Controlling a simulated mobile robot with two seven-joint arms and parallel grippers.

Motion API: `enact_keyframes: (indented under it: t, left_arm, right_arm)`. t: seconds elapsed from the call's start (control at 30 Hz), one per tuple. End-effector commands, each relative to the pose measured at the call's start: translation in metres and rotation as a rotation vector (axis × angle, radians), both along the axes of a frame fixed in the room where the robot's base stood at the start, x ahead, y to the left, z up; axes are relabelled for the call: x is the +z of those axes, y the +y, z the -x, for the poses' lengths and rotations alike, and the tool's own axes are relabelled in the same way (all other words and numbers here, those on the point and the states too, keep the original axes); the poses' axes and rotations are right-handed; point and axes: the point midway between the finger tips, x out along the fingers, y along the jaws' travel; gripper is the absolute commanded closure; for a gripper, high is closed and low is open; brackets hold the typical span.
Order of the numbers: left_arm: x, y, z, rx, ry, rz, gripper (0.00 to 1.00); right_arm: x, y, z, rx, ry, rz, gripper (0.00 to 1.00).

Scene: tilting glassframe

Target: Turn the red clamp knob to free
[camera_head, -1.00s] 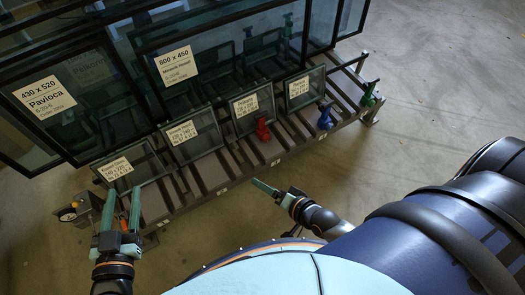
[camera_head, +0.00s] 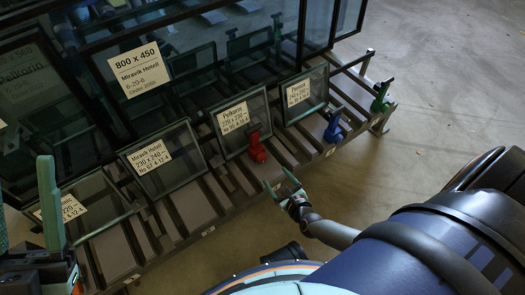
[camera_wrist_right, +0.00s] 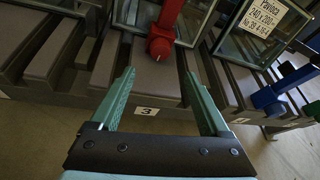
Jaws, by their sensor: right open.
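In the right wrist view the red knob (camera_wrist_right: 161,44) is ahead of and slightly above the gap between my fingers. My right gripper (camera_head: 280,187) is open and empty, a short way in front of the red knob and apart from it; its two teal fingers also show in the right wrist view (camera_wrist_right: 165,95). My left gripper (camera_head: 50,215) is at the lower left, partly cut off, with one teal finger pointing up.
A blue clamp knob (camera_head: 333,127) and a green one (camera_head: 381,96) stand farther right on the rack. Small framed panes with labels lean on the slatted rack (camera_head: 180,210), with larger frames behind. A label 3 (camera_wrist_right: 146,111) marks the rail. The floor at the right is clear.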

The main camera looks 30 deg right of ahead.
Motion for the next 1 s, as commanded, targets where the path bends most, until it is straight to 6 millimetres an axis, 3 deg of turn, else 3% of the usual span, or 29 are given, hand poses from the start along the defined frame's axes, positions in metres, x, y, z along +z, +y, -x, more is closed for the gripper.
enact_keyframes:
  t: [0.3,0.5,0.7,1.0]
  left_arm:
    - [-0.037,-0.004,-0.002,0.011,0.012,-0.024,0.5]
    - [-0.055,-0.006,-0.003,0.017,0.018,-0.04,0.5]
    - [-0.061,-0.007,-0.003,0.02,0.018,-0.048,0.5]
    - [-0.061,-0.008,-0.003,0.02,0.019,-0.047,0.5]
  right_arm:
    - [-0.027,-0.006,-0.062,0.001,-0.004,0.002,0.2]
    - [-0.038,-0.009,-0.09,0.003,-0.001,0.002,0.2]
    - [-0.041,-0.01,-0.102,0.004,-0.001,0.003,0.2]
    - [-0.04,-0.01,-0.103,0.004,0.0,0.003,0.21]
